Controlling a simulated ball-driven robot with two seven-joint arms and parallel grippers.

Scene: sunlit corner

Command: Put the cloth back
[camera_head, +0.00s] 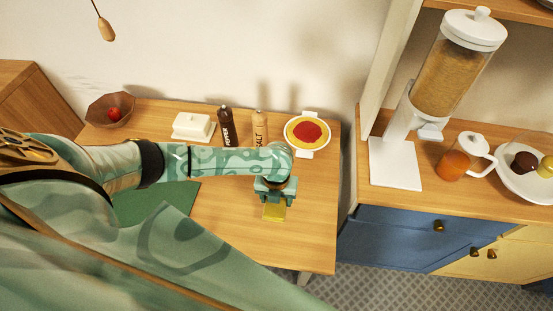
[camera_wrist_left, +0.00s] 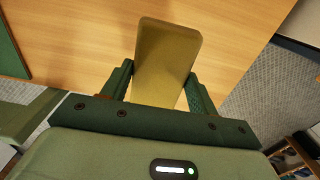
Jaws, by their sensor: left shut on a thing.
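The cloth (camera_head: 274,212) is a small yellow-olive flat piece with rounded corners. My left gripper (camera_head: 275,192) is shut on it, over the right front part of the wooden table (camera_head: 318,205). In the left wrist view the cloth (camera_wrist_left: 166,62) sits between the two fingers of the gripper (camera_wrist_left: 160,88) and sticks out past their tips. I cannot tell whether the cloth touches the table top. My right gripper is not in view.
A green mat (camera_head: 150,205) lies left, partly behind my arm. Along the back stand a brown bowl (camera_head: 110,109), white butter dish (camera_head: 193,127), pepper mill (camera_head: 226,120), salt mill (camera_head: 260,124) and a white-handled dish (camera_head: 307,149). A blue-fronted cabinet (camera_head: 385,235) stands right. The table's right front is clear.

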